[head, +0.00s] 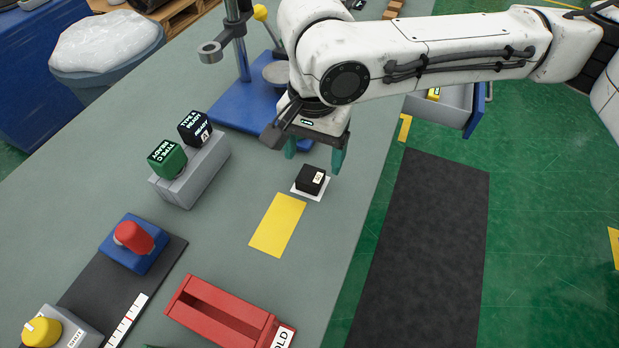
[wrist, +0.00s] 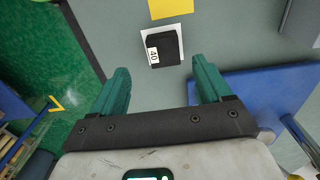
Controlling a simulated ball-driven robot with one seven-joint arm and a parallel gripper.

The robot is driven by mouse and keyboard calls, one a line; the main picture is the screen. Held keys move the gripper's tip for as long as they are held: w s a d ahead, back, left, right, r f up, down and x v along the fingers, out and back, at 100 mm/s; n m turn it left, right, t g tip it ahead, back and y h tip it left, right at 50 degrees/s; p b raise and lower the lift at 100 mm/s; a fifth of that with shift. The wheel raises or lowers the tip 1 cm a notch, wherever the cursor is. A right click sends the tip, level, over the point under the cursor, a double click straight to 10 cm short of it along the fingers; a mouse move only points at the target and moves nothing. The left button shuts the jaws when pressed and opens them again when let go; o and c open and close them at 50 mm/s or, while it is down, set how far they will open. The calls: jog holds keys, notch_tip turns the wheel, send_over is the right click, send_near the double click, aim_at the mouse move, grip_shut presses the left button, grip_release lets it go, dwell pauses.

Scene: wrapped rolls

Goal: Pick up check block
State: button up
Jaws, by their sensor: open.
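The check block is most likely the small black block (head: 311,178) with a white label, lying on a white square (head: 302,193) on the grey bench. It also shows in the wrist view (wrist: 168,48), just beyond my fingertips and between their lines. My gripper (head: 314,168) is open and empty, with its green fingers above the bench behind the block. In the wrist view the fingers (wrist: 160,75) are well apart and nothing is between them. I cannot tell the exact height of the fingertips above the bench.
A yellow mat (head: 277,225) lies in front of the white square. A grey holder (head: 193,172) with a green and a black block stands to the left. A blue-based stand (head: 237,108) is behind. A red tray (head: 218,312) is at the front. The bench edge is close on the right.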

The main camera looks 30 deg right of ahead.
aim_at(311, 176)
jog(key=shift+w+a+f, duration=0.1)
jog(key=shift+w+f, duration=0.05)
jog(key=shift+f, duration=1.55)
jog(key=shift+w+f, duration=0.1)
jog(key=shift+f, duration=1.55)
jog(key=shift+c, duration=0.3)
jog(key=c, duration=1.1)
